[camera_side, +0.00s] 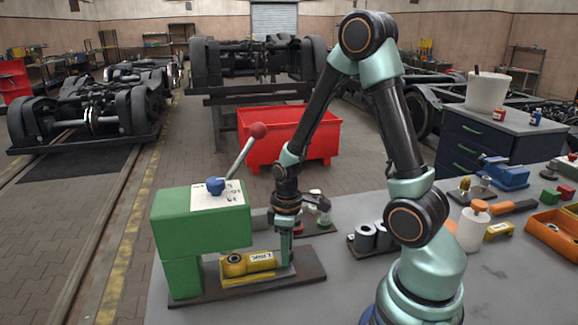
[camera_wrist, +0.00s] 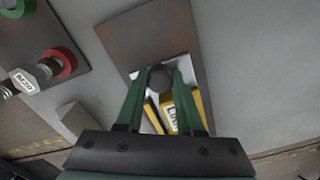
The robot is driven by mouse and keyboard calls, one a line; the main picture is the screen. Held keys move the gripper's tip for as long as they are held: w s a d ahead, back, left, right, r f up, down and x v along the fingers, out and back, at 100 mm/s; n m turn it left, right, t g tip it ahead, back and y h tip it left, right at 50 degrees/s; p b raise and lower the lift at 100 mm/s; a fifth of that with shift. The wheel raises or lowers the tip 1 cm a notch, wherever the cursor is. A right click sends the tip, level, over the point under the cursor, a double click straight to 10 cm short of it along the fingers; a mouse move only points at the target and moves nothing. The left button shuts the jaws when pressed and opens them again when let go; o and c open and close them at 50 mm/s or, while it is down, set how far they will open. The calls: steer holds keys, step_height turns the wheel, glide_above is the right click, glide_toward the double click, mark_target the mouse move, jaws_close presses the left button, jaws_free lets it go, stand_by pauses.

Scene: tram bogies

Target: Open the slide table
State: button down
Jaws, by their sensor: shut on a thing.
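The slide table (camera_side: 232,282) is a pale metal slide low on a brown base plate (camera_side: 307,284), beside the green press body (camera_side: 200,222). A yellow piece marked with letters (camera_side: 249,263) lies on it; this also shows in the wrist view (camera_wrist: 181,109). A dark round knob (camera_wrist: 160,79) stands at the slide's end. My gripper (camera_side: 286,248) points down there, and its green fingers in the wrist view (camera_wrist: 158,88) are closed on both sides of the knob. In the side view the fingers hide the knob.
A red-balled lever (camera_side: 257,131) and a blue knob (camera_side: 215,185) top the press. Dark cylinders (camera_side: 366,238), a white tub (camera_side: 471,227) and an orange bin (camera_side: 556,231) stand to the right. A small plate with parts (camera_wrist: 35,60) lies beside the base plate.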

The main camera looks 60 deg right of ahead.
steer(key=s+d, duration=0.8)
steer(key=c, duration=0.8)
jaws_free()
step_height(320, 180, up, 12)
steer(key=shift+r, duration=0.1)
